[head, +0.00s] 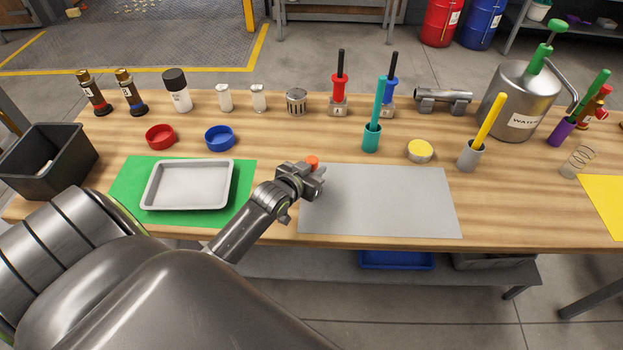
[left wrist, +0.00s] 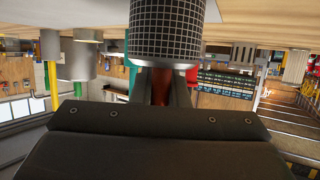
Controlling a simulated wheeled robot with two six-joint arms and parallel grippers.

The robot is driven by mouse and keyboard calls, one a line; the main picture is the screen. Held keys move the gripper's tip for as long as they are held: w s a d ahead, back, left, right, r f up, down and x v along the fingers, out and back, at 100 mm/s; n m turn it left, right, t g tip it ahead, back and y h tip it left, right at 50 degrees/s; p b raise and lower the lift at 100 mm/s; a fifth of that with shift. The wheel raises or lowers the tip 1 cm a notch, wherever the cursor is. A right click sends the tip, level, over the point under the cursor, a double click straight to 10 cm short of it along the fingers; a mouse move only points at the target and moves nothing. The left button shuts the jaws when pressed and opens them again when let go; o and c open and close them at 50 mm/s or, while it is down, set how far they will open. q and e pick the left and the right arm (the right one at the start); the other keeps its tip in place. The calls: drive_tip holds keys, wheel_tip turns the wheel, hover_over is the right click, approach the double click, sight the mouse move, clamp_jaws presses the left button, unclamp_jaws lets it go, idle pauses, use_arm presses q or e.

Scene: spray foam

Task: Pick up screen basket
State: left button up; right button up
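The screen basket (left wrist: 167,28) fills the top middle of the left wrist view as a dark cylinder with a fine grid wall. That view is upside down, and part of the basket is cut off. My left gripper (head: 312,173) is above the left edge of the grey mat (head: 385,208). In the left wrist view its fingers (left wrist: 166,88) close on an orange-red part (head: 312,162) at the basket's top. The head view shows that part at the fingertips; the basket below is mostly hidden by the gripper. My right gripper is not in view.
A grey tray (head: 190,207) on a green mat lies left of my gripper. A slotted metal cup (head: 296,101), red and blue tools, and a teal holder (head: 371,138) stand behind. A watering can (head: 520,100) stands at right.

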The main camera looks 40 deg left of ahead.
use_arm(q)
clamp_jaws()
drive_tip(key=shift+r, duration=0.15)
